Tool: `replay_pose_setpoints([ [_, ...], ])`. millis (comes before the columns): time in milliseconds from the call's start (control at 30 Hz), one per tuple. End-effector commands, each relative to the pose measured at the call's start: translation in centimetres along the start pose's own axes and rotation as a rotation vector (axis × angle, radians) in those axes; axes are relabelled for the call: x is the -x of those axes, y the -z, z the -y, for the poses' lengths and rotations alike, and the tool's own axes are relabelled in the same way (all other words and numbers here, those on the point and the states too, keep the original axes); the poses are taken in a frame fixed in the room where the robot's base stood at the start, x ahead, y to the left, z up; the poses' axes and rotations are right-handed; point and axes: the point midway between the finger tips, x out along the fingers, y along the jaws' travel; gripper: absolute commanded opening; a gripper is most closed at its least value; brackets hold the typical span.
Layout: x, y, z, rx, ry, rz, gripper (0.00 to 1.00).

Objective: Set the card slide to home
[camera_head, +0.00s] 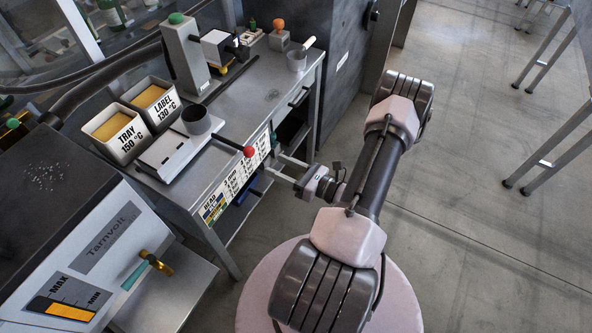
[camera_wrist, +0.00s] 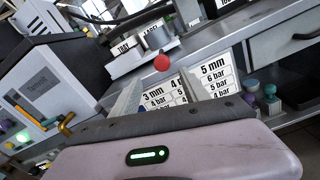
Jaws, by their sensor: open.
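A white card strip (camera_head: 235,182) with black print, headed BEAD, runs along the bench's front edge. In the wrist view the strip (camera_wrist: 214,77) reads 3 mm, 4 and 5 mm with bar values below. I cannot make out a separate slide on it for certain. My gripper (camera_head: 273,167) is in front of the strip's right part, its two fingers apart and pointing at it. In the wrist view the fingers (camera_wrist: 162,82) stand either side of part of the strip and hide some print.
A lever with a red ball (camera_head: 249,151) sticks out over the bench edge just above the strip, close to my fingers. Two labelled bins (camera_head: 121,136) and a grey cup (camera_head: 196,121) stand behind. The Tarnvolt machine (camera_head: 110,240) is at left. Open floor lies right.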

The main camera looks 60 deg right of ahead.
Motion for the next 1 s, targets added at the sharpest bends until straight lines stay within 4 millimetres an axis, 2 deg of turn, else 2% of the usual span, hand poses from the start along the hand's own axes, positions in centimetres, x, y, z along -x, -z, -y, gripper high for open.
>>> replay_pose_setpoints([
  [33, 1.6, -0.2, 0.1, -0.001, 0.007, 0.001, 0.53],
  [100, 3.3, -0.2, 0.0, -0.002, 0.005, 0.001, 0.53],
  [200, 5.1, -0.1, 0.0, -0.001, 0.003, 0.0, 0.53],
  [300, 6.0, 0.0, 0.0, -0.001, 0.001, 0.0, 0.53],
  [800, 5.9, -0.3, -0.3, 0.011, -0.023, -0.012, 0.53],
  [867, 4.7, -1.4, -1.4, 0.056, -0.099, -0.048, 0.53],
  [900, 3.4, -2.6, -2.8, 0.109, -0.189, -0.091, 0.53],
  [967, 0.9, -4.9, -6.1, 0.222, -0.373, -0.181, 0.53],
  [1000, -0.5, -6.3, -9.1, 0.316, -0.514, -0.249, 0.53],
])
